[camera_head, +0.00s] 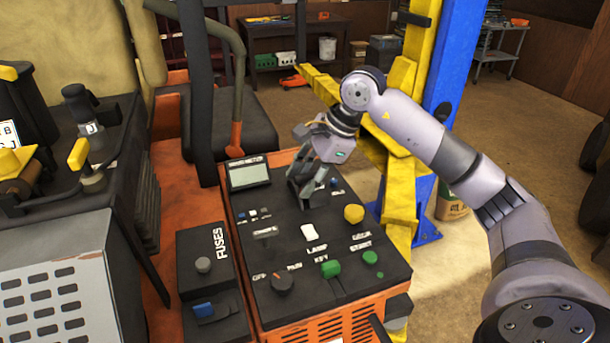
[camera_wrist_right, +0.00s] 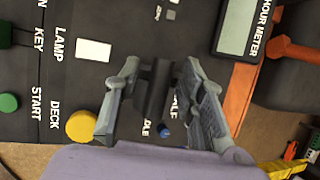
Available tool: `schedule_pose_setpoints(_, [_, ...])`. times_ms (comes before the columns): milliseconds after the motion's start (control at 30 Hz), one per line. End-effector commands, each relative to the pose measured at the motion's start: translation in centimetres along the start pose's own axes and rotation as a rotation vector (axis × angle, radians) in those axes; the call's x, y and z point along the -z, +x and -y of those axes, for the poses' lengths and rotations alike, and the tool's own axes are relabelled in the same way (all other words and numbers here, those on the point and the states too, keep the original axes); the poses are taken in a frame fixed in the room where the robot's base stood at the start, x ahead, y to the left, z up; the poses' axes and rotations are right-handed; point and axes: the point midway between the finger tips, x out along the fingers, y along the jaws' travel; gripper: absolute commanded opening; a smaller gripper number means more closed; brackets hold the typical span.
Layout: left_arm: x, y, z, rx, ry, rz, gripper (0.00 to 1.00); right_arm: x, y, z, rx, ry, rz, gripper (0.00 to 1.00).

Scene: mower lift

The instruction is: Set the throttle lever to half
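The console panel (camera_head: 290,235) is black with an orange body. My right gripper (camera_head: 303,190) is low over its far part, just right of the hour meter. A blue-tipped control (camera_wrist_right: 165,131) shows beside the fingers, by a partly covered label. My left gripper is in neither view.
The hour meter (camera_head: 249,174) is left of my right gripper. A yellow deck knob (camera_head: 354,214), a white lamp switch (camera_head: 308,232), a green start button (camera_head: 370,257) and the key (camera_head: 282,280) are nearer. A yellow and blue lift post (camera_head: 440,90) stands behind my right arm.

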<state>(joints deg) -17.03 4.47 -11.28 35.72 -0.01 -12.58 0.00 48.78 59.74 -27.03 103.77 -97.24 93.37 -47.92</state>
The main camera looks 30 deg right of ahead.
Motion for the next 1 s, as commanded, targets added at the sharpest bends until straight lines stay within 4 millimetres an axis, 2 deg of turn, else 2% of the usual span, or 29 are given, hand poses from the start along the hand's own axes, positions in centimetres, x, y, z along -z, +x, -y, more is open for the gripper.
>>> schedule_pose_setpoints(167, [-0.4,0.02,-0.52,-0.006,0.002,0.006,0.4,0.01,0.03,-0.01,-0.001,0.0,0.0,0.37])
schedule_pose_setpoints(733, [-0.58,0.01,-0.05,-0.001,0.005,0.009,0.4,0.02,-0.01,-0.03,-0.002,0.0,0.0,0.0])
schedule_pose_setpoints(1000, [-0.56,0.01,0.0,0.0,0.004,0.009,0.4,0.03,0.01,-0.07,-0.003,0.001,0.0,0.0])
